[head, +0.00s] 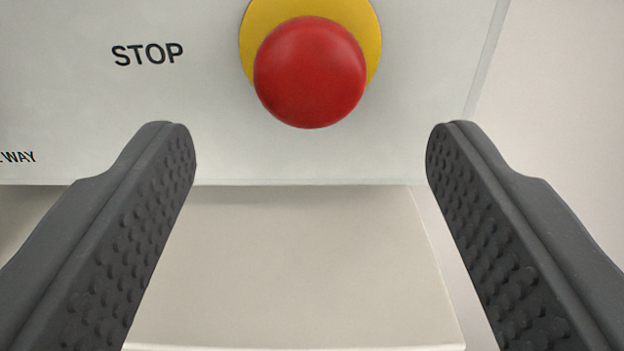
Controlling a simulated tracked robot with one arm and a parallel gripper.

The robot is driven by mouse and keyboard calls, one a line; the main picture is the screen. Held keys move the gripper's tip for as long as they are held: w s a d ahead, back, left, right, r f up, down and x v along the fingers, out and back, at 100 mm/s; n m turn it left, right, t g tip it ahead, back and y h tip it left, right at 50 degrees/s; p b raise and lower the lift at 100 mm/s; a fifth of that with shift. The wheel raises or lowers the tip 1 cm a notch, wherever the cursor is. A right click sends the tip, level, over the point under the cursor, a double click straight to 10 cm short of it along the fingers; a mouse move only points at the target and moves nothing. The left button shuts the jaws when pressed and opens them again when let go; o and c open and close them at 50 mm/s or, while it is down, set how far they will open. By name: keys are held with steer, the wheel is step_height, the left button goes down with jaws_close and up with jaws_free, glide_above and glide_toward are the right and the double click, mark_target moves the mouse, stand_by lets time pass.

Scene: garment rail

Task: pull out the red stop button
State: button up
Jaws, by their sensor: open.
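The red stop button (310,73) is a round, domed knob in the upper middle of the head view. It stands out from a yellow round plate (258,24) on a pale grey panel. The word STOP is printed on the panel to its left. My gripper (311,150) is open, with one dark, studded finger on each side of the picture. The fingertips are lower in the picture than the button, which lies above the gap between them. Nothing is between the fingers, and neither finger appears to touch the button.
The pale grey panel (190,110) ends in a lower edge below the button. A plain off-white surface (290,270) lies under it. The panel's right edge is near a bare pale wall (560,110). Part of another printed word, WAY, shows at the far left.

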steer(key=s+p, duration=0.1)
steer(key=s, duration=0.7)
steer(key=shift+s+d, duration=0.15)
steer(key=shift+s, duration=0.15)
steer(key=s+a+r+m+h, duration=0.1)
steer(key=a+r+h, duration=0.15)
steer(key=r, duration=0.85)
steer(key=s+a+r+h, duration=0.15)
steer(key=a+r, duration=0.25)
steer(key=r, duration=0.7)
steer(key=s+a+r+g+y, duration=0.2)
steer(key=s+a+r+y, duration=0.1)
steer(key=s+a+r, duration=1.1)
steer(key=s+a, duration=0.3)
steer(key=shift+s+r+n+g, duration=0.2)
steer(key=shift+r+n+g, duration=0.1)
steer(key=shift+r, duration=0.05)
steer(key=shift+d, duration=0.1)
steer(key=shift+c, duration=0.3)
stand_by(0.8)
